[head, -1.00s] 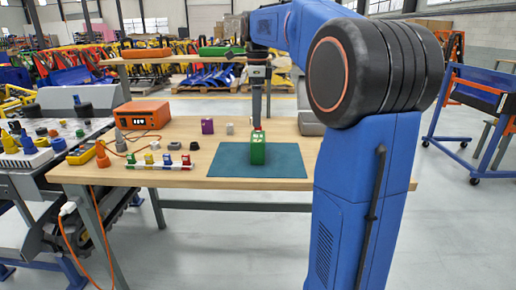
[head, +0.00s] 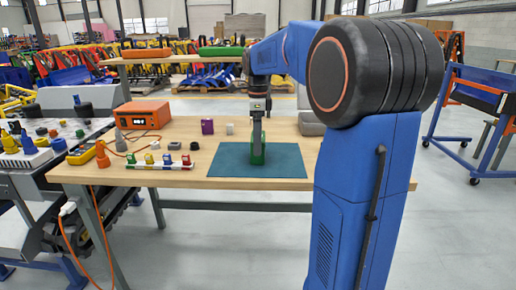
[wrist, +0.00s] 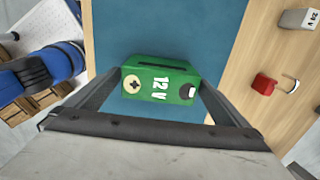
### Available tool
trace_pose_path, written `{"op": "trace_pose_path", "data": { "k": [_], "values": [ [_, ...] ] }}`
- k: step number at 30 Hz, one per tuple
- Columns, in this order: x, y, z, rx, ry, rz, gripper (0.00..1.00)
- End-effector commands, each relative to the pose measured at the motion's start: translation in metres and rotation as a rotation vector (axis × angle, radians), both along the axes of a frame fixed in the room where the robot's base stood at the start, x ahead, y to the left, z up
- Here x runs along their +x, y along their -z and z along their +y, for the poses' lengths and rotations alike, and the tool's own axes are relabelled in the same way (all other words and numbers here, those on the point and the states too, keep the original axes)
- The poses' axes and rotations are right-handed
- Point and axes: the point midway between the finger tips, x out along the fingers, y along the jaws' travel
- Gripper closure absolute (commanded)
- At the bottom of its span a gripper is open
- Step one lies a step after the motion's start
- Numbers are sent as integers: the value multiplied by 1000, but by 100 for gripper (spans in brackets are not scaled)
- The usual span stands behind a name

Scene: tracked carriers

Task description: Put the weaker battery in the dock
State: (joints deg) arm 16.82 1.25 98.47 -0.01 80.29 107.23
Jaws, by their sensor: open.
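A green battery (wrist: 150,67) marked 12 V stands on the teal mat (head: 287,166). In the wrist view its two terminals show. My gripper (wrist: 157,92) is open with one finger on each side of the battery; I cannot tell if they touch it. In the head view my gripper (head: 257,142) covers most of the battery (head: 258,159). A grey battery (wrist: 298,19) marked 24 V is on the bare wood beyond the mat; it appears to be the small silver block in the head view (head: 230,128). I cannot tell which thing is the dock.
A red padlock-like thing (wrist: 263,84) lies beyond the mat. A purple block (head: 207,126) stands left of the silver block. An orange box (head: 142,115) and a strip with several coloured pieces (head: 160,166) stand on the table's left. The mat around the battery is clear.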

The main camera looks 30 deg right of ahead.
Motion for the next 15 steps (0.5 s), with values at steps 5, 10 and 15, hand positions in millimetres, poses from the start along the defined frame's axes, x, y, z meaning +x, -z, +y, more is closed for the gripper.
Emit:
{"op": "trace_pose_path", "data": {
  "k": [5, 10, 15],
  "values": [
    [0, 0, 0, 0, 0, 0, 2],
    [0, 0, 0, -1, 0, -1, 43],
    [0, -2, 0, -1, 0, -3, 77]
  ]
}}
